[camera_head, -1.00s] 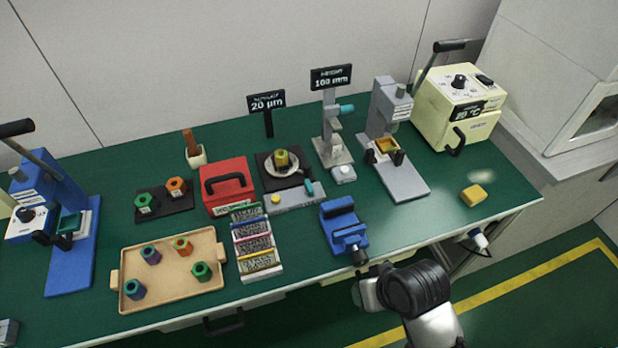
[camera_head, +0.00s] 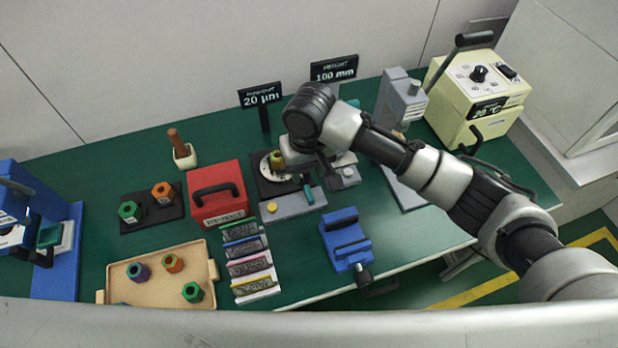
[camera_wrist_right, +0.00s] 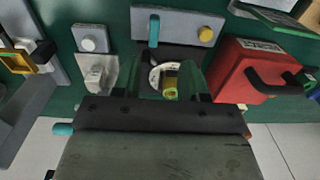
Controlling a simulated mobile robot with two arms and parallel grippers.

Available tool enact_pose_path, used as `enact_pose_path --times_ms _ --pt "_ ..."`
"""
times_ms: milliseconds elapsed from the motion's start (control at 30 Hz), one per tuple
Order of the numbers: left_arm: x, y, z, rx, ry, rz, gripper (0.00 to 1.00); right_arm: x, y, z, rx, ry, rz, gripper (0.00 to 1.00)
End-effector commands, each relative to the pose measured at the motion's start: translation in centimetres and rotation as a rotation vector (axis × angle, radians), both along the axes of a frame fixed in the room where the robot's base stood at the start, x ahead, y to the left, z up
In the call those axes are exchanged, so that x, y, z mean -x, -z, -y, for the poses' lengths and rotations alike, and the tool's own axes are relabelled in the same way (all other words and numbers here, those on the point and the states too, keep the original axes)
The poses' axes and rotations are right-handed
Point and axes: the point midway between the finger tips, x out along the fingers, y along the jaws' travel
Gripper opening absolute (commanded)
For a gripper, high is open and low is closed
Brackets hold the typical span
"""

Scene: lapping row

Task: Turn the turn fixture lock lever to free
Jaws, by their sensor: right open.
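The turn fixture (camera_head: 290,205) has a grey front block with a teal lever (camera_head: 308,194) and a yellow button. Behind the block, a round pale plate on a black base bears a yellow-green hex piece (camera_head: 277,158). In the right wrist view the teal lever (camera_wrist_right: 154,30) stands lengthwise on the block, beside the yellow button (camera_wrist_right: 206,34). My right gripper (camera_head: 318,166) is over the fixture and hides part of it. In the wrist view its open fingers (camera_wrist_right: 164,68) flank the plate and hex piece, with the lever ahead of them. My left gripper is not in view.
A red box (camera_head: 217,193) with a black handle stands left of the fixture. A blue vise (camera_head: 345,240) stands in front, right. A grey height gauge is partly hidden behind my right arm. A grey press (camera_head: 400,103) stands right. Bare green table lies between block and vise.

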Motion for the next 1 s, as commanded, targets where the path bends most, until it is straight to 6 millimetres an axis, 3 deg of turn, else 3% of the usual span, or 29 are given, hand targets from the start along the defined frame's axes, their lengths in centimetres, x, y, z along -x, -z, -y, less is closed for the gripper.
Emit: enact_pose_path --times_ms 167,700,1000 --pt "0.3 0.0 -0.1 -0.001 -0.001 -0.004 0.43 -0.7 0.3 0.4 0.031 0.021 -0.002 0.43" --pt "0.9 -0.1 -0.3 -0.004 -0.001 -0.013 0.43 -0.7 9.2 0.4 0.029 0.020 0.000 0.43" --pt "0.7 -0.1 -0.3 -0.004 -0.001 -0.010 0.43 -0.7 10.4 0.4 0.028 0.018 0.002 0.43"
